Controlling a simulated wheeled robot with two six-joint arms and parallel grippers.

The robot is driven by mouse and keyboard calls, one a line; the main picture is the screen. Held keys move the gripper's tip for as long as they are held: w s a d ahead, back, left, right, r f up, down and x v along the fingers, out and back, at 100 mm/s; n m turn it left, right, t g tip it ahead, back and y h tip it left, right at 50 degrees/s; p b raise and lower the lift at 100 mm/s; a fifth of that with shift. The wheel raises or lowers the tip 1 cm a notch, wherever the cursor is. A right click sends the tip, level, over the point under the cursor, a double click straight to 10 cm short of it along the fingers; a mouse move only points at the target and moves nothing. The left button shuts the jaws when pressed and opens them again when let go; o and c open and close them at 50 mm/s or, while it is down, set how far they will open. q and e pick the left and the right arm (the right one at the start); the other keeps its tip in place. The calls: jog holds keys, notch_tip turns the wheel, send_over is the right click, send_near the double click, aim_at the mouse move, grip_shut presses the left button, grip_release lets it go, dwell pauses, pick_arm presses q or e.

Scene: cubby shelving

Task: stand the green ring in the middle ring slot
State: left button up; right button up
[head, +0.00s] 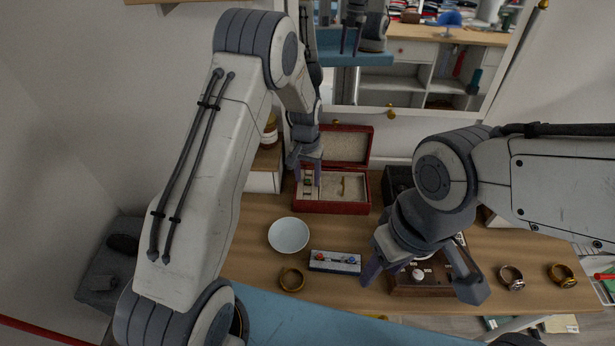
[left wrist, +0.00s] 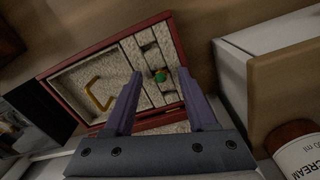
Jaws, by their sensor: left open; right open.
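The red jewellery box (head: 372,150) stands open at the back of the table, its pale lining divided into compartments. In the left wrist view, the box (left wrist: 55,90) has padded strips with small dark slits on one side. The green ring's green stone (left wrist: 160,76) shows at the strips, between one slit and another, apparently at the middle one. Its band is mostly hidden, so how deep it sits I cannot tell. My left gripper (head: 308,172) is over the box, its open fingers (left wrist: 160,73) on either side of the green stone with gaps. My right gripper (head: 420,282) is open and empty over the table's front.
A gold bent piece (left wrist: 97,93) lies in the box's large compartment. A white bowl (head: 289,235), a small ring tray (head: 334,262), a bangle (head: 292,280), more bangles (head: 511,278) and a brown box (head: 413,290) stand in front. A cream jar (left wrist: 298,150) is near the left wrist.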

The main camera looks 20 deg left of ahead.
aim_at(307, 180)
pick_arm(q)
notch_tip(307, 180, up, 10)
jog(key=b, duration=0.1)
jog(key=shift+a, duration=0.15)
jog(key=shift+r, duration=0.1)
dwell(0.4)
jog(key=s+d+r+m, duration=0.2)
jog(key=s+d+r, duration=0.25)
jog(key=s, duration=0.25)
jog(key=s+d+r+m, duration=0.1)
jog(key=s+d+r, duration=0.3)
jog(key=s+d, duration=0.3)
jog(key=s+r+m, duration=0.1)
jog(key=s+m, duration=0.2)
jog(key=s, duration=1.5)
jog(key=shift+s+a+h, duration=0.25)
jog(key=shift+a+h, duration=0.15)
jog(key=shift+a, duration=0.05)
jog(key=shift+r, duration=0.1)
